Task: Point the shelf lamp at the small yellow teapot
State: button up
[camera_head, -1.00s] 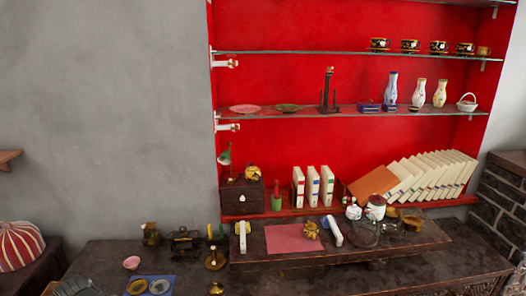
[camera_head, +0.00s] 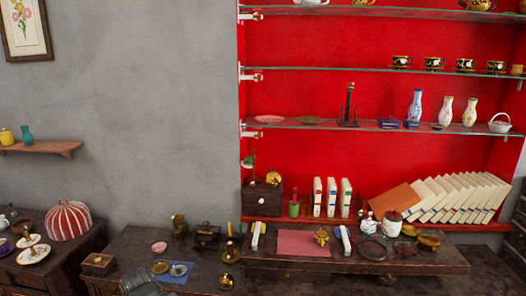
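The small green-shaded lamp (camera_head: 248,162) stands at the left end of the lowest red shelf, by a dark wooden box (camera_head: 262,200). It is too small to tell exactly where its shade points. A small yellow-gold teapot-like object (camera_head: 273,178) sits on top of that box, just right of the lamp. Another small gold teapot (camera_head: 321,237) stands on the pink mat (camera_head: 295,242) on the table below. A yellow lidded pot (camera_head: 7,136) is on the wall shelf at far left. My gripper is not in clear view.
The dark table (camera_head: 415,263) below the shelves carries several small items, including brass pieces (camera_head: 229,252) and a blue mat (camera_head: 183,278). White-spined books (camera_head: 331,197) stand on the lowest shelf. A grey shape (camera_head: 137,283) at the bottom edge is unclear. A side table with a red-striped object (camera_head: 68,220) stands left.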

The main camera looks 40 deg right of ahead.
aim_at(248, 162)
jog(key=z, duration=0.45)
jog(key=i, duration=1)
jog(key=u, duration=0.1)
